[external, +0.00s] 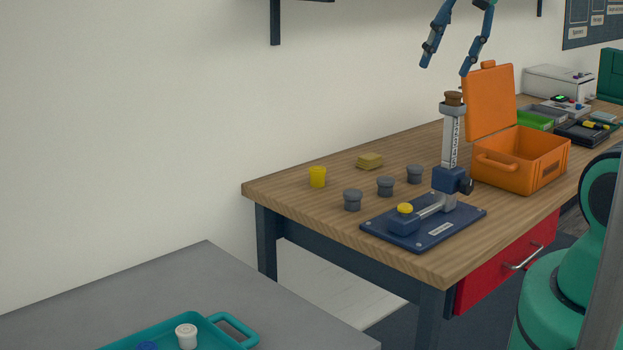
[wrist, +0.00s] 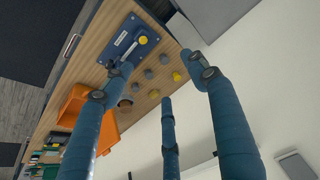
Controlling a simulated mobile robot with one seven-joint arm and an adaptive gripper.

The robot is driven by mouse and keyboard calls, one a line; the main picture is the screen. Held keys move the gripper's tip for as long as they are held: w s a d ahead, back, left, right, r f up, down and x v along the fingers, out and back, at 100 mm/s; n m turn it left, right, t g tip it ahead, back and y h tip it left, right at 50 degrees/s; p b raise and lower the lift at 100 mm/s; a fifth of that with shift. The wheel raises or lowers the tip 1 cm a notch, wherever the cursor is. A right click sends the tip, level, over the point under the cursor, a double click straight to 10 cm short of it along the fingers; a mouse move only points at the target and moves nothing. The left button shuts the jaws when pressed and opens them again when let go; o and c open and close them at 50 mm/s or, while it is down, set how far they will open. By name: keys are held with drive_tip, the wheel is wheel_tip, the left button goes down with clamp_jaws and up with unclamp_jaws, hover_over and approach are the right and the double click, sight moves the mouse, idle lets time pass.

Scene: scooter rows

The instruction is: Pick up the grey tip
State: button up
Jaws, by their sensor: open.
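Three similar grey tips stand apart in a row on the wooden table: a near one (external: 353,200), a middle one (external: 385,187) and a far one (external: 414,175). They also show in the wrist view, as grey tips (wrist: 165,59), (wrist: 149,73) and (wrist: 136,87). I cannot tell which one is meant. My gripper (external: 444,70) is open and empty, high above the table near the top edge of the external view. In the wrist view its spread fingers (wrist: 160,74) surround the tips in the picture, well apart from them.
A blue stand (external: 464,221) with an upright post, topped by a brown piece (external: 454,98), is right of the tips. An open orange case (external: 521,162) stands behind it. A yellow cup (external: 318,177) and yellowish sponge (external: 369,161) are near. A teal tray (external: 219,326) is front left.

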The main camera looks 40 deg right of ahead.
drive_tip(key=w+d+f+g, duration=0.1)
drive_tip(key=w+d+f, duration=0.15)
drive_tip(key=w, duration=0.75)
drive_tip(key=m+g+p, duration=0.2)
drive_tip(key=m+g, duration=0.1)
drive_tip(key=g, duration=0.1)
hover_over(352, 192)
wheel_tip(352, 192, down, 23)
drive_tip(key=shift+s, duration=0.1)
drive_tip(key=shift+f+b, duration=0.45)
drive_tip(key=shift+f, duration=3.8)
drive_tip(key=shift+f+b, duration=0.5)
drive_tip(key=shift+f, duration=2.1)
